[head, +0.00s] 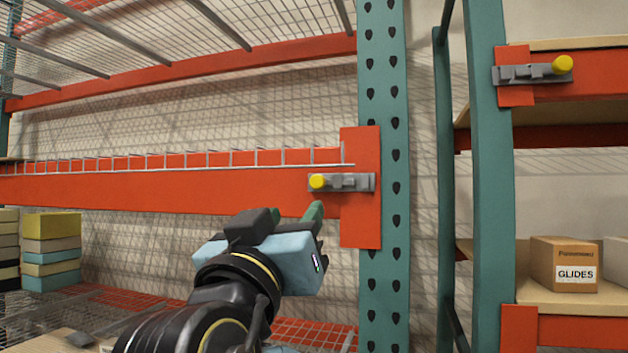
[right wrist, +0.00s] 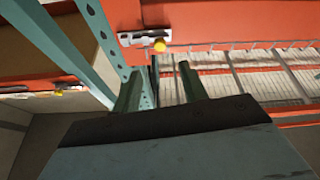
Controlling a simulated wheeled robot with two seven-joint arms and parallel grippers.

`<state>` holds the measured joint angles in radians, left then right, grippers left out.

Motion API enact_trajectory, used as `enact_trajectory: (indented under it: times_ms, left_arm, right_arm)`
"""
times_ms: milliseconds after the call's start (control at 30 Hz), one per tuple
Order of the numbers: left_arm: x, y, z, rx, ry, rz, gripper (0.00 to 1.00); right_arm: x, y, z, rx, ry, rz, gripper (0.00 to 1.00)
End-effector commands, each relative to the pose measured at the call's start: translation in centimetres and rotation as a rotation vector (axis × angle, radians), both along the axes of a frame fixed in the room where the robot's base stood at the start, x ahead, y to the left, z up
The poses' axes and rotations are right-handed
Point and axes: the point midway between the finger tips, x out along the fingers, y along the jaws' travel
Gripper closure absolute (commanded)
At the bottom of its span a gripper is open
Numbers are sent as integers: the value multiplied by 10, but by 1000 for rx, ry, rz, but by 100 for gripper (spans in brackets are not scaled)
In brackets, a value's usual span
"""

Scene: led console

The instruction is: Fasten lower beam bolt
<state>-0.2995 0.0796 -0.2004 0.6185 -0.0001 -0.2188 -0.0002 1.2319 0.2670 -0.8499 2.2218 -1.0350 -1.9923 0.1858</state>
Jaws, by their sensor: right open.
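A yellow-headed bolt (head: 317,181) sits at the left end of a grey horizontal latch (head: 350,182) on the orange beam (head: 200,190), by its end plate on the teal upright. In the right wrist view the same bolt (right wrist: 159,45) and latch (right wrist: 132,39) show beyond the fingertips. My right gripper (head: 297,212) is open and empty, its green fingers just below the bolt in the head view; in the right wrist view the open fingers (right wrist: 158,72) point toward the beam. I see no contact with the bolt. My left gripper is not in view.
A second yellow bolt (head: 562,64) and grey latch (head: 522,74) are on the right-hand rack. The teal upright (head: 384,290) stands right of my gripper. A box marked GLIDES (head: 563,263) sits on the right shelf. Stacked boxes (head: 50,250) are at the left.

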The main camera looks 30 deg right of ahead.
Motion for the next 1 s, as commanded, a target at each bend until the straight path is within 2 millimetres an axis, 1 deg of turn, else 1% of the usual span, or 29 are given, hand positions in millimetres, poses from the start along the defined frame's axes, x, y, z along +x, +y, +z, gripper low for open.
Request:
enact_trajectory:
  times_ms: [33,100,400,500,700,1000]
  left_arm:
    - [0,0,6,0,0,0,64]
    - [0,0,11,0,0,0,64]
    - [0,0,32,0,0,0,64]
    - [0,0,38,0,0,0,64]
    - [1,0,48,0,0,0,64]
    - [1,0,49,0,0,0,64]
  right_arm:
    - [5,-8,7,-2,-1,-8,57]
    - [13,-17,12,-4,0,-8,57]
    - [44,-51,33,-6,-2,-6,57]
    - [52,-62,37,-2,1,-8,57]
    - [65,-73,43,-3,2,-2,57]
    - [68,-77,42,1,2,0,57]
